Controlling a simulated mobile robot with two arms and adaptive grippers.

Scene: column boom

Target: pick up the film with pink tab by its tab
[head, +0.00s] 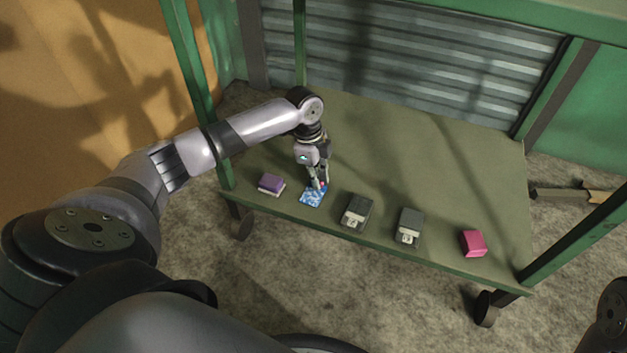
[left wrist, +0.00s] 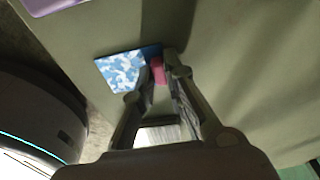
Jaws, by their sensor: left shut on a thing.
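The film with pink tab is a flat blue and white patterned sheet (head: 311,197) on the green shelf, near its front edge. It also shows in the left wrist view (left wrist: 122,70), with its pink tab (left wrist: 157,72) between my fingertips. My left gripper (head: 318,187) points down at the film's far right corner and is shut on the pink tab; it also shows in the left wrist view (left wrist: 156,84). The film appears to lie flat on the shelf; I cannot tell whether any of it is lifted. The fingers hide part of the tab.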

